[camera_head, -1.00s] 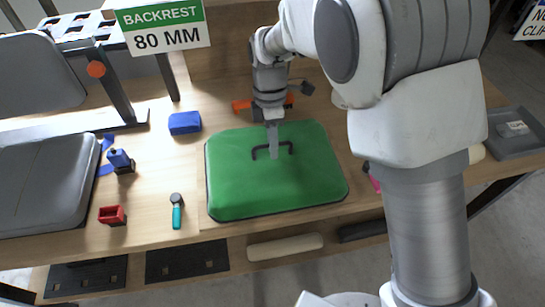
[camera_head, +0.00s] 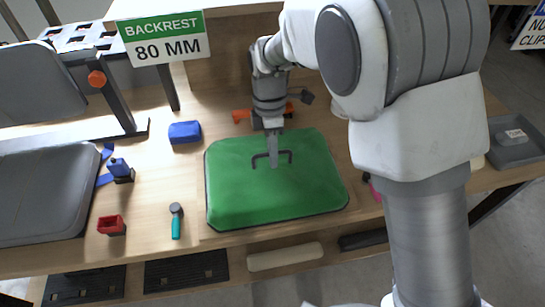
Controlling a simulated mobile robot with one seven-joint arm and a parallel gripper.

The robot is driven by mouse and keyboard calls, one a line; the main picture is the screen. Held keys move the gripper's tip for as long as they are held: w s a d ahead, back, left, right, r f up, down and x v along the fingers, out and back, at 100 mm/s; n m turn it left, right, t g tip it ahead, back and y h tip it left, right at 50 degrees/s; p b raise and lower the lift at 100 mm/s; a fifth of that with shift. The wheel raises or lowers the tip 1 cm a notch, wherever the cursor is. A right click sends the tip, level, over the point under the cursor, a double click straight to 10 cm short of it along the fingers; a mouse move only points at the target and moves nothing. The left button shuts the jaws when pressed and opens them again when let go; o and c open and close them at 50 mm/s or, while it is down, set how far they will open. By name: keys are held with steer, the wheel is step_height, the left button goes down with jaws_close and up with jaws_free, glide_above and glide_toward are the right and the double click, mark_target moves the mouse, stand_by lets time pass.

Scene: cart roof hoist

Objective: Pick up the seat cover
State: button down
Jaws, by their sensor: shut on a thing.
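The seat cover (camera_head: 270,195) is a green, rounded, padded panel with a dark edge. It is at the middle of the wooden bench, and I cannot tell whether it touches the bench top. A dark handle (camera_head: 287,156) stands up from its upper middle. My gripper (camera_head: 273,160) points down from above and is shut on this handle. The finger hides the middle of the handle.
Left of the cover are a blue block (camera_head: 185,132), a teal-handled tool (camera_head: 176,221), a red block (camera_head: 111,225) and a blue clamp-like part (camera_head: 121,170). A grey seat (camera_head: 45,195) is farther left. A grey tray (camera_head: 515,141) is at the right. An orange item (camera_head: 242,116) lies behind.

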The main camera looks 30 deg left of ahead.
steer(key=shift+r, duration=0.5)
step_height(320, 180, up, 3)
steer(key=shift+f, duration=0.2)
steer(key=w+d+r+p, duration=0.1)
steer(key=w+d+r, duration=0.2)
steer(key=d+r, duration=0.4)
steer(key=d, duration=0.4)
steer(key=shift+w+d, duration=0.15)
steer(key=shift+w, duration=0.1)
